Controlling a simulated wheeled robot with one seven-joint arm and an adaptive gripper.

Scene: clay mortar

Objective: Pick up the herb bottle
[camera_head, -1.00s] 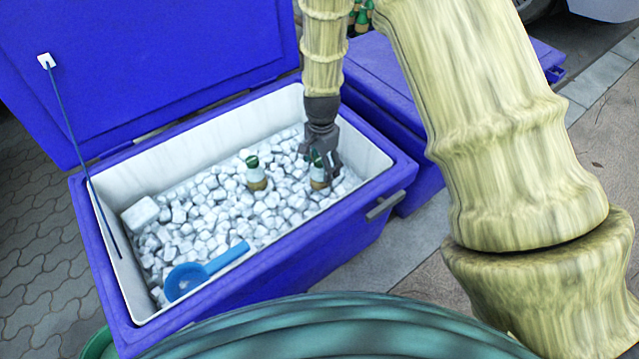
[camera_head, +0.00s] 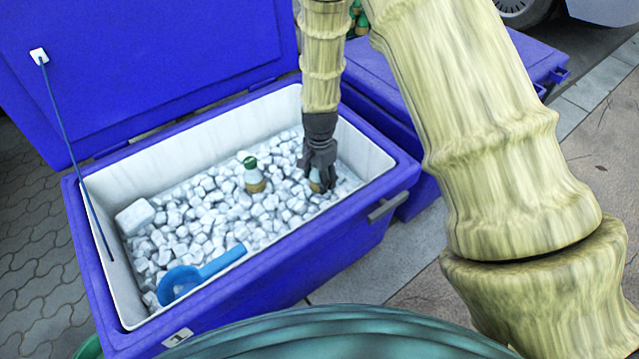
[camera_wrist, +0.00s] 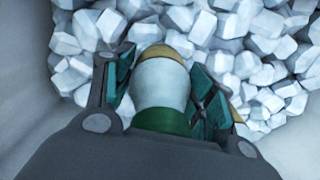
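The herb bottle (camera_wrist: 160,82), with a green cap, pale neck and brownish-gold lower part, stands in white ice cubes near the right end of the open cooler. My gripper (camera_head: 318,180) is lowered around it, hiding most of it in the head view. In the wrist view, my gripper's fingers (camera_wrist: 163,92) are on either side of the bottle, with the teal pads very close to it. I cannot tell whether both pads press on it. The cap is near the palm and the lower part is towards the ice.
A second similar bottle (camera_head: 253,176) stands in the ice (camera_head: 215,215) to the left of my gripper. A blue scoop (camera_head: 200,275) lies near the front left. The blue cooler's rim (camera_head: 290,273) surrounds the ice, and its lid (camera_head: 150,70) stands open behind. Another blue cooler (camera_head: 375,70) is behind it.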

